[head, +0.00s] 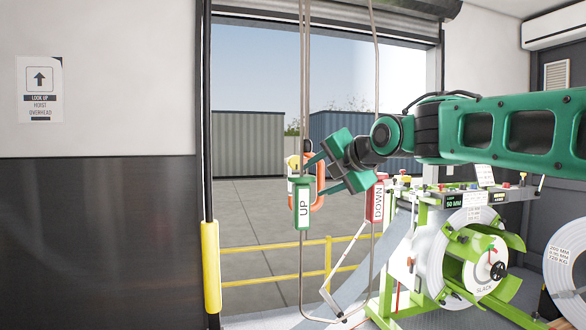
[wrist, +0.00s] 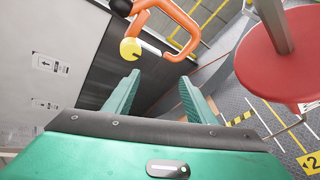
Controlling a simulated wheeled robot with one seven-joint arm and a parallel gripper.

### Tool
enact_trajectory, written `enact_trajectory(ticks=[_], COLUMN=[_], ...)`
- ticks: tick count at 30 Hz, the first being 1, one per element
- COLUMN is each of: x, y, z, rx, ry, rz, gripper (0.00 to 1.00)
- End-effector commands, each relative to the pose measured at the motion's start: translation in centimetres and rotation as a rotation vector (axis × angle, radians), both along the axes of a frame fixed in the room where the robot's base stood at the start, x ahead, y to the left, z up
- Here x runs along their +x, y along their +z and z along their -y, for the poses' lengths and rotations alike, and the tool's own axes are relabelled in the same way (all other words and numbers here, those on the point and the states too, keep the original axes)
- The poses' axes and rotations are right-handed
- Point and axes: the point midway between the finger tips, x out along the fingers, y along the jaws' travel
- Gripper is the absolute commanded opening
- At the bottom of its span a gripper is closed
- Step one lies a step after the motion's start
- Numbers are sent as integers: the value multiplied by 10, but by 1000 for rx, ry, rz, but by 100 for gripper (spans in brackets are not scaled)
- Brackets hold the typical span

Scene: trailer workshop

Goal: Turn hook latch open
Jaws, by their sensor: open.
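The orange hook (wrist: 188,28) hangs ahead of my gripper (wrist: 160,80) in the wrist view. Its latch has a yellow round knob (wrist: 131,50) and a short silver bar (wrist: 151,48) reaching toward the hook's tip. The knob is just beyond my left finger, apart from it as far as I can see. In the head view the hook (head: 320,184) is partly hidden behind the green UP handle and my gripper (head: 313,176). My fingers are spread with nothing between them. Whether the latch bar touches the hook's tip is hard to tell.
The green UP handle (head: 303,205) and red DOWN handle (head: 376,203) hang on cords close to my gripper. A red disc (wrist: 285,60) is at right in the wrist view. A yellow railing (head: 270,249) and a green reel machine (head: 470,250) stand beyond.

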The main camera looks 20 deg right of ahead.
Motion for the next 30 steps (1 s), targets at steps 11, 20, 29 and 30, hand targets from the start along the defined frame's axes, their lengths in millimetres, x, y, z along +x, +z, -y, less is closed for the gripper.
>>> enact_trajectory(ticks=[11, 20, 29, 30], x=[16, 57, 100, 103], y=[54, 41, 29, 29], z=[-3, -13, -23, -23], rx=[-273, -274, -274, -274], ry=[123, 125, 122, 122], rz=[176, 174, 175, 176], gripper=[51, 51, 51, 51])
